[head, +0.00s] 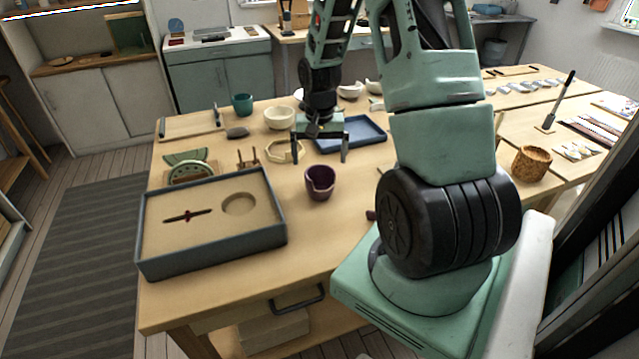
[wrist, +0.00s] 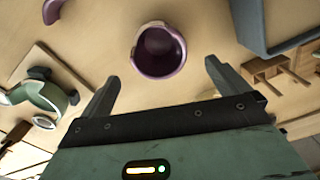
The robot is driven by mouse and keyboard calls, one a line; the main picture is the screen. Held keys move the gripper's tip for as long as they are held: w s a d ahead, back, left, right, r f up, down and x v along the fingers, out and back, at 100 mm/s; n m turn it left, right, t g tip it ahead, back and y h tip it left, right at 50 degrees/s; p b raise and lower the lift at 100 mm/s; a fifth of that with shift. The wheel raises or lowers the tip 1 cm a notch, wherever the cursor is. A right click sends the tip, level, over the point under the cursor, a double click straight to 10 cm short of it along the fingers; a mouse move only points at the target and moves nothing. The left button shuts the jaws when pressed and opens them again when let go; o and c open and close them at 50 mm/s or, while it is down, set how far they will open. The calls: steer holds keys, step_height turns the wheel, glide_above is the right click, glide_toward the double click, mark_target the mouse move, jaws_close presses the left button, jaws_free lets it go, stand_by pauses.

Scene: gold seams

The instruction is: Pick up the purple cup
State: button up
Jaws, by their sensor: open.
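The purple cup (head: 320,183) stands upright on the wooden table, right of the grey-rimmed tray. It has a notch broken out of its rim on the near side. In the wrist view the cup (wrist: 160,50) shows from above, its dark inside visible. My gripper (head: 320,157) is in the air above and behind the cup, fingers pointing down. In the wrist view my gripper (wrist: 159,72) is open, its two fingers spread wide, with the cup beyond the tips and nothing between them. A purple piece (wrist: 52,10) lies at the top left of the wrist view.
The tray (head: 262,246) with a cutout insert lies to the left of the cup. A blue tray (head: 376,131), a cream bowl (head: 279,117), a teal cup (head: 242,104) and a small wooden stand (head: 248,158) lie behind. A cork pot (head: 531,163) stands to the right. The table in front of the cup is clear.

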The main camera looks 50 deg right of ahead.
mark_target(320, 181)
step_height(320, 181, down, 3)
steer(key=shift+s+a+f+p, duration=0.15)
steer(key=shift+f+p, duration=0.15)
steer(key=shift+f, duration=1.05)
steer(key=shift+s+a+f+p, duration=0.15)
steer(key=shift+f+p, duration=0.15)
steer(key=shift+f, duration=1)
steer(key=shift+c, duration=0.3)
steer(key=c, duration=0.9)
